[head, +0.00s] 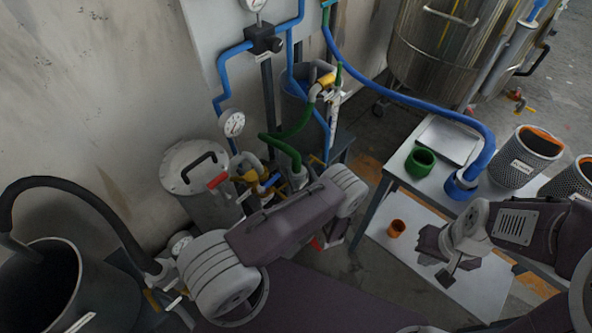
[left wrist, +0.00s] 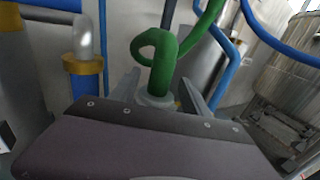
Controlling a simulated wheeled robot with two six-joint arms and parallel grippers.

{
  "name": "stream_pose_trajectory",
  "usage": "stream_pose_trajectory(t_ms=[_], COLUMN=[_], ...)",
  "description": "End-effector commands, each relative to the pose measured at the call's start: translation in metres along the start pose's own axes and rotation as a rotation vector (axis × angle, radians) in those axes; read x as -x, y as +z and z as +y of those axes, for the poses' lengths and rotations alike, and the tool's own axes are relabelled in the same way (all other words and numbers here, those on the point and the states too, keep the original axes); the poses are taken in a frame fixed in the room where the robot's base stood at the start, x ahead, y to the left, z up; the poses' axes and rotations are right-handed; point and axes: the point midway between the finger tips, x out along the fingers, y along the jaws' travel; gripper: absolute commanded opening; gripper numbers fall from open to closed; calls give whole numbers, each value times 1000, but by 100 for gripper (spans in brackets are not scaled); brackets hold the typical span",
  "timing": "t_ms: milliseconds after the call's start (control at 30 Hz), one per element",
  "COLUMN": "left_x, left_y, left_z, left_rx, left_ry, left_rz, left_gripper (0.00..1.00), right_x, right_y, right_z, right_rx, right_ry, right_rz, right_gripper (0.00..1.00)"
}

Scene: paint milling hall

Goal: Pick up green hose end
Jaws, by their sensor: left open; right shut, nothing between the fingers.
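The green hose (head: 290,130) curves down beside the wall pipes in the head view. Its lower end (head: 297,160) meets a pale fitting just behind my left arm. In the left wrist view the green hose (left wrist: 163,65) bends over and runs down into a light grey collar. My left gripper (left wrist: 158,92) is open, with one finger on each side of the hose's lower end. I cannot tell whether the fingers touch it. My left arm hides this gripper in the head view. My right gripper (head: 447,272) is shut and empty, low at the right.
A lidded metal vessel (head: 190,180) and a dark bin with a black hose stand at the left. Blue pipes and gauges (head: 231,123) are close by.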

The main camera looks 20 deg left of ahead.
Motion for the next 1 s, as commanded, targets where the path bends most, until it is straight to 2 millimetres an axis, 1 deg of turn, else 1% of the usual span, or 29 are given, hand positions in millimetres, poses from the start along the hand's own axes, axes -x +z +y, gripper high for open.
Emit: stream_pose_trajectory(t_ms=[33,100,167,233,400,433,467,500,567,600,633,1000], left_x=[-10,-21,-28,-31,-31,-31,-31,-31,-30,-30,-30,-30], left_y=[0,-1,0,0,0,0,0,0,0,0,0,0], left_z=[1,0,0,0,-1,-1,-1,-1,-1,-1,-1,0], left_rx=[3,1,1,1,0,0,0,0,0,0,0,-1], left_ry=[6,5,3,2,1,1,1,1,1,1,1,1], left_rz=[-1,1,1,1,1,1,1,1,1,1,1,1], left_gripper=[55,55,55,55,55,49,41,30,13,2,0,0], right_x=[-2,-3,-4,-4,-3,-3,-3,-3,-3,-3,-3,-3], right_y=[0,0,0,0,0,0,0,0,0,0,0,0], right_z=[0,0,0,0,0,0,0,0,0,0,0,0], right_rx=[0,0,0,0,0,0,0,0,0,0,0,0], right_ry=[0,0,0,0,0,0,0,0,0,0,0,0], right_rz=[0,0,0,0,0,0,0,0,0,0,0,0], right_gripper=[0,0,0,0,0,0,0,0,0,0,0,0])
